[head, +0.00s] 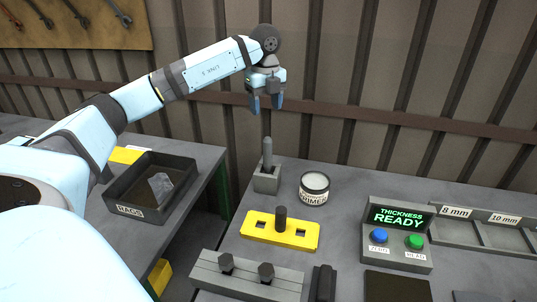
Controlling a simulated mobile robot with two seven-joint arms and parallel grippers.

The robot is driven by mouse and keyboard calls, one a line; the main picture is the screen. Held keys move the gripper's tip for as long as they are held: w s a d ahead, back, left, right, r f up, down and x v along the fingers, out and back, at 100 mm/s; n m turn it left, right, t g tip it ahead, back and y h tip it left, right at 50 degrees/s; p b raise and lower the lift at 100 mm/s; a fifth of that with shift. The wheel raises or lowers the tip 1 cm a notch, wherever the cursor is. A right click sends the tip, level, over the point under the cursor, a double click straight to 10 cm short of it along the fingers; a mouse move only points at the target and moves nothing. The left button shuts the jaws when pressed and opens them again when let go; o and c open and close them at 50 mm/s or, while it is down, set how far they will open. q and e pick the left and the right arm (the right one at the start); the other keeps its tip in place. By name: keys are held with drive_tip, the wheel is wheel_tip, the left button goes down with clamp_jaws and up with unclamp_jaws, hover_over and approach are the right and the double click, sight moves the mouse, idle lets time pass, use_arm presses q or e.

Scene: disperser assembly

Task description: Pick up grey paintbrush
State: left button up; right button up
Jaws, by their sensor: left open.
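The grey paintbrush (267,153) stands upright in a small grey holder (267,180) near the back left of the bench, its lower end hidden inside the holder. My left gripper (267,104) is open and empty, with its fingers pointing down. In the head view it shows above the paintbrush's top, with a gap between them. My right gripper is not in view.
A primer tin (314,188) stands just right of the holder. A yellow plate (280,231) with a dark peg lies in front. A thickness gauge (397,235) is at right. A rags tray (150,187) sits on the left table, across a gap.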

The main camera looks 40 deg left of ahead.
sight(268, 138)
use_arm(q)
wheel_tip(268, 138, down, 8)
drive_tip(key=shift+r, duration=0.15)
drive_tip(key=shift+f, duration=0.5)
drive_tip(key=f, duration=0.4)
drive_tip(key=shift+d+f, duration=0.3)
drive_tip(key=shift+f, duration=0.1)
drive_tip(key=c, duration=1)
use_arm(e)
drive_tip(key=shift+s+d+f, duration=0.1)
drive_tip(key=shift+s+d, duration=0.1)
use_arm(q)
drive_tip(key=shift+r, duration=0.1)
